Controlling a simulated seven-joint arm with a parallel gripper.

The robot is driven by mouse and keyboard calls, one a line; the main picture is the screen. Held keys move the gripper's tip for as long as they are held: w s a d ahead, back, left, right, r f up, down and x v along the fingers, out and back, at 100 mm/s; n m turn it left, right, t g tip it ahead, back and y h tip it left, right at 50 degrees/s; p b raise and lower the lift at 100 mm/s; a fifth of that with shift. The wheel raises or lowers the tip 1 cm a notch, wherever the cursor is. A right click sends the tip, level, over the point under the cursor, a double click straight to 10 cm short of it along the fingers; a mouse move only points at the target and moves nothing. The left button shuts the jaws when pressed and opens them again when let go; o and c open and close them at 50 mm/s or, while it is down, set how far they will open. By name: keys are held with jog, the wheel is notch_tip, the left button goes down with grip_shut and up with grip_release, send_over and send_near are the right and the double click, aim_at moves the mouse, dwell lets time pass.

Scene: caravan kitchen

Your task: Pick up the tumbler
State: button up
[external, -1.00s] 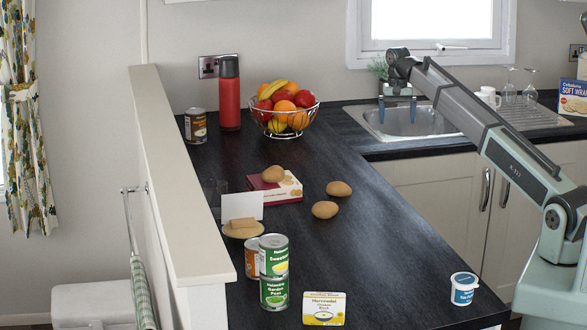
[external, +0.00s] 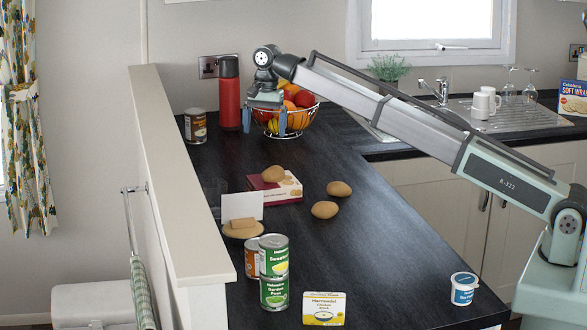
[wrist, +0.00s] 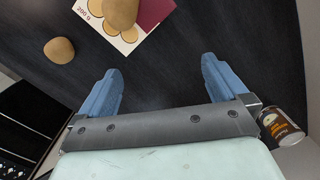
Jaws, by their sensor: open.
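The tumbler appears to be the tall red flask with a dark lid (external: 229,93), standing upright near the back wall in the external view. My gripper (external: 265,122) is open, fingers pointing down, just right of the tumbler and in front of the fruit bowl. The left finger looks close to the tumbler's right side; whether they touch cannot be told. In the wrist view my gripper (wrist: 162,66) has nothing between its fingers, only dark worktop beyond. The tumbler does not show in the wrist view.
The wire fruit bowl (external: 312,118) is partly hidden behind my gripper. A brown can (external: 195,126) stands left of the tumbler. A red and white box (external: 286,188) with a potato (external: 274,174) on it lies nearer. Stacked cans (external: 274,293) stand at the front. The mid-right worktop is clear.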

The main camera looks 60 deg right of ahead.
jog(key=m, duration=0.1)
send_near(215, 191)
jog(key=w+d+r, duration=0.2)
jog(key=d, duration=0.1)
jog(key=shift+y, duration=0.3)
jog(key=shift+a+f, duration=0.2)
jog(key=shift+f, duration=2.05)
jog(key=shift+a+f, duration=0.2)
jog(key=shift+f, duration=2.05)
jog(key=shift+a+f, duration=0.2)
jog(key=shift+f, duration=2.05)
jog(key=c, duration=1.3)
jog(key=shift+r, duration=0.1)
